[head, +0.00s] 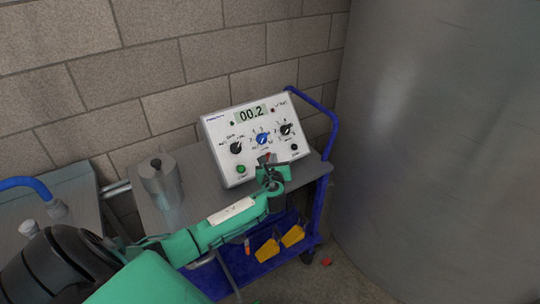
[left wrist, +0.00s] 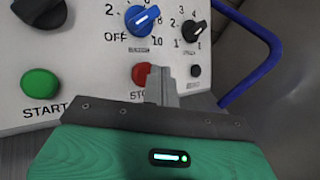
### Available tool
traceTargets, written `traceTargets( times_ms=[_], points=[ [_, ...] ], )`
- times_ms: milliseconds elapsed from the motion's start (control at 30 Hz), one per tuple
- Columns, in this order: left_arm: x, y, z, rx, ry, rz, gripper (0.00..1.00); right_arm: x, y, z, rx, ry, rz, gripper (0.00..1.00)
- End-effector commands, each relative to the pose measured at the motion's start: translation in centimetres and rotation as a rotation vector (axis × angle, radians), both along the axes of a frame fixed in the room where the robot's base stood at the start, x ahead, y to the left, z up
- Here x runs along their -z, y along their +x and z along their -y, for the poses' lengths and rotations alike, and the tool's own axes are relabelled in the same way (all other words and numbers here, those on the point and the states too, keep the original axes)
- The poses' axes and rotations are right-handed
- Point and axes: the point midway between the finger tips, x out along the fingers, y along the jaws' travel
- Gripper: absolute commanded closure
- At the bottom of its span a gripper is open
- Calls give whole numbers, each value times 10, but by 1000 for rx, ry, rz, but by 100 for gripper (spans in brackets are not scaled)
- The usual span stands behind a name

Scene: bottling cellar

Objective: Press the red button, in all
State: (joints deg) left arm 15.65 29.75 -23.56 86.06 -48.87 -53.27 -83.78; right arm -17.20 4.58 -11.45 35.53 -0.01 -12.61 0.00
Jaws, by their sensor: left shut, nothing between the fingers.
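The red button (left wrist: 139,74) is on the lower front of a white control panel (head: 213,128), labelled with a partly hidden word starting "STO". My left gripper (left wrist: 163,84) is shut and empty, its fingertips in front of the panel at the red button's right edge, covering part of it. I cannot tell whether they touch it. In the head view my left gripper (head: 268,160) reaches up to the panel's lower middle, where a bit of red shows at its tips. My right gripper is not in view.
The panel also has a green START button (left wrist: 40,84), a blue knob (head: 262,139), black knobs and a display reading 00.2. It stands on a grey cart top (head: 206,194) with a blue handle, beside a metal canister (head: 161,182). A large steel tank (head: 440,130) stands right.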

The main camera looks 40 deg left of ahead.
Motion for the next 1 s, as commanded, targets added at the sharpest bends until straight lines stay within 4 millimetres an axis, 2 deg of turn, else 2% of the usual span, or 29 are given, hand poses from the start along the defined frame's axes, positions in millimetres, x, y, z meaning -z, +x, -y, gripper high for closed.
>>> traceTargets(
  times_ms=[367, 833, 1000],
  points=[
    [-2, -1, 2, 0, 0, 0, 100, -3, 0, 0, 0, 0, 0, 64],
    [-32, -12, 29, 1, -1, -1, 100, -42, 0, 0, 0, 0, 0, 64],
    [-36, -15, 36, 0, 1, 0, 100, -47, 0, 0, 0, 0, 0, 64]
  ],
)
